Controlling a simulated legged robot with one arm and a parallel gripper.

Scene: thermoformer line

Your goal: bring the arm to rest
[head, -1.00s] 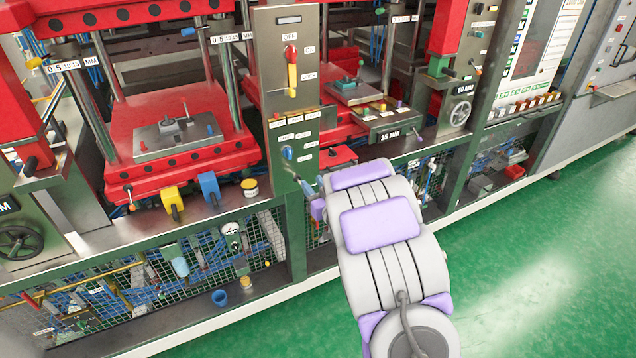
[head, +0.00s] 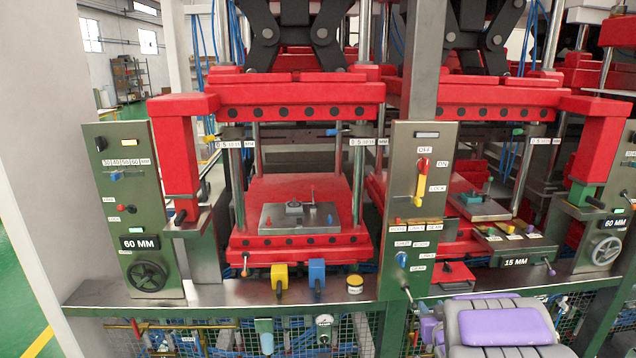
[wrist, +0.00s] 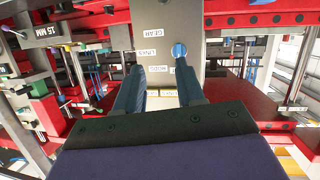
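My gripper (wrist: 160,84) shows in the wrist view with its two fingers apart and nothing between them. It faces the control panel (wrist: 222,18), which appears upside down there. A blue knob (wrist: 179,50) on that panel lies just past the tip of the right-hand finger; I cannot tell if they touch. In the head view my arm (head: 505,327) is at the lower right, in front of the machine and below the 15 MM plate. The fingers are mostly hidden behind it there.
The panel (head: 432,150) carries a red-and-yellow switch (head: 421,177) and the blue knob (head: 402,258). Red presses (head: 300,190) stand behind a metal ledge (head: 215,298) with a yellow block (head: 279,276) and a blue block (head: 317,272). Green floor (head: 22,318) is clear at far left.

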